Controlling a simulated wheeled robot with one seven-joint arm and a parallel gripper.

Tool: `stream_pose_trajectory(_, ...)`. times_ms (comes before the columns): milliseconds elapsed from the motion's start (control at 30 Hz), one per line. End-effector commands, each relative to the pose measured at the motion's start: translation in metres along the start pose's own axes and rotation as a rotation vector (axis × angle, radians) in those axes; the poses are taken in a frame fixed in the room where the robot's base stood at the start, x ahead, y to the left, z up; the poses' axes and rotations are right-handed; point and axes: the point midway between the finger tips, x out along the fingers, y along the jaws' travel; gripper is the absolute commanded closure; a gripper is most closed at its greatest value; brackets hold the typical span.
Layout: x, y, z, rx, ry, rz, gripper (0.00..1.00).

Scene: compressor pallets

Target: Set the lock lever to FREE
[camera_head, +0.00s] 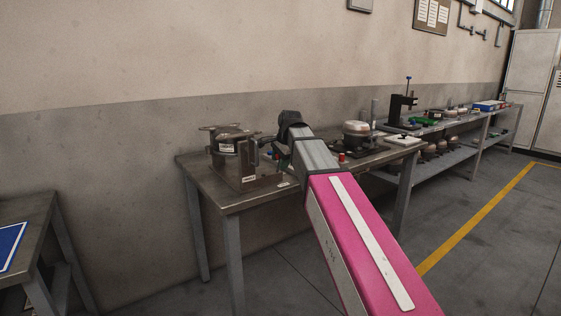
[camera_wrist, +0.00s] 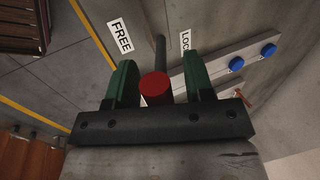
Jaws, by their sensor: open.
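The lock lever shows in the wrist view as a dark rod (camera_wrist: 160,50) with a red knob (camera_wrist: 156,86) at its near end. The rod stands between a FREE label (camera_wrist: 120,36) on the left and a partly hidden LOCK label (camera_wrist: 185,42) on the right, somewhat nearer LOCK. My gripper (camera_wrist: 158,66) is open, its green fingers on either side of the knob with a visible gap on both sides. In the head view, the end of my arm (camera_head: 291,122) is over the near workbench; the lever cannot be made out there.
The near workbench (camera_head: 232,199) carries a compressor (camera_head: 229,143) on the left and another (camera_head: 357,134) on the right. A small red part (camera_head: 341,157) lies near its front edge. Blue buttons (camera_wrist: 236,64) sit on a pale strip right of the lever. The floor is clear.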

Motion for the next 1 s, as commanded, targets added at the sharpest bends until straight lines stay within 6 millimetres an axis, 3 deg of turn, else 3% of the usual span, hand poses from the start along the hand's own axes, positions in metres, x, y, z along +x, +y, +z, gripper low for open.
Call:
stream_pose_trajectory(233, 0.0006, -0.0001, 0.0000, 0.000, 0.000, 0.000, 0.52)
stream_pose_trajectory(267, 0.0005, 0.0000, 0.0000, 0.000, 0.000, 0.000, 0.59)
stream_pose_trajectory(400, 0.0005, 0.0000, 0.0000, 0.000, 0.000, 0.000, 1.00)
stream_pose_trajectory(867, 0.0010, 0.0072, 0.0000, 0.000, 0.000, 0.002, 1.00)
stream_pose_trajectory(900, 0.0010, 0.0072, 0.0000, 0.000, 0.000, 0.002, 0.74)
stream_pose_trajectory(967, 0.0010, 0.0072, 0.0000, 0.000, 0.000, 0.002, 0.54)
stream_pose_trajectory(1000, 0.0010, 0.0072, 0.0000, 0.000, 0.000, 0.002, 0.52)
